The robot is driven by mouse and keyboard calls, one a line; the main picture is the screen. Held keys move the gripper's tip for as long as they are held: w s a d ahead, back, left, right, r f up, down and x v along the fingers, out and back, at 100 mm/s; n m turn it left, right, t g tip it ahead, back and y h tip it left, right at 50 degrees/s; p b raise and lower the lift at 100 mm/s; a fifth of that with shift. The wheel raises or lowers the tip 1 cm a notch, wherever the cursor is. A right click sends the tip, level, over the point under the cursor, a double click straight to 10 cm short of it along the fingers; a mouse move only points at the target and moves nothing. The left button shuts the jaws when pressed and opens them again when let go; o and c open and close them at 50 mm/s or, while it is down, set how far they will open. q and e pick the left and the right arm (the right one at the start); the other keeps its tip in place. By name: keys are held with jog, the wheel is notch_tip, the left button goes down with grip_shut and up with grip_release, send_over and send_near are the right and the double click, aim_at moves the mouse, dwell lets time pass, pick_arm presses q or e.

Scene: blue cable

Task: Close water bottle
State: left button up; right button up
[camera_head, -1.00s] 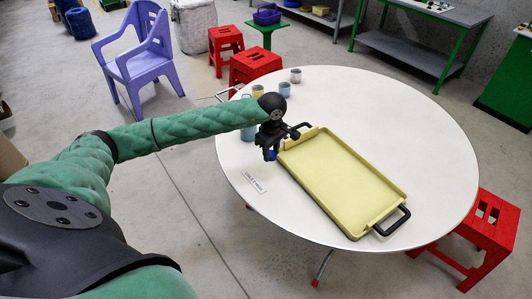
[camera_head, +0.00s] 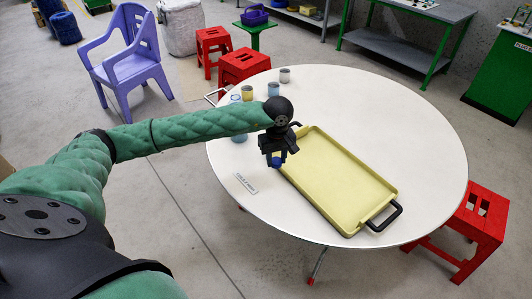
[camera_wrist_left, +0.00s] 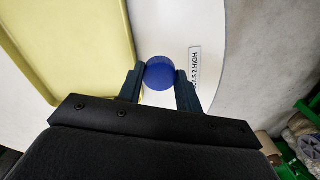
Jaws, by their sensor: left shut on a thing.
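My left gripper (camera_head: 278,158) is shut on a small round blue cap (camera_head: 277,162), just off the near left corner of the yellow tray. In the left wrist view the cap (camera_wrist_left: 160,73) sits between the two fingertips. A translucent light-blue bottle (camera_head: 239,138) stands on the white table to the left of the gripper. My left arm crosses in front of its middle; its rim shows above the arm and looks uncovered. My right gripper is not in view.
The yellow tray (camera_head: 376,212) with black handles lies empty on the round white table (camera_head: 430,150). A label card (camera_head: 245,184) lies near the table's left edge. Several small cups, among them a grey one (camera_head: 285,75), stand at the back left. Red stools surround the table.

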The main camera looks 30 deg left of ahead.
pick_arm(q)
jog(key=s+d+r+m, duration=0.1)
jog(key=s+d+m, duration=0.2)
jog(key=d+m, duration=0.4)
jog(key=shift+s+d+r+m, duration=0.2)
jog(key=shift+s+r+m, duration=0.15)
jog(key=shift+m, duration=0.75)
jog(key=shift+w, duration=0.1)
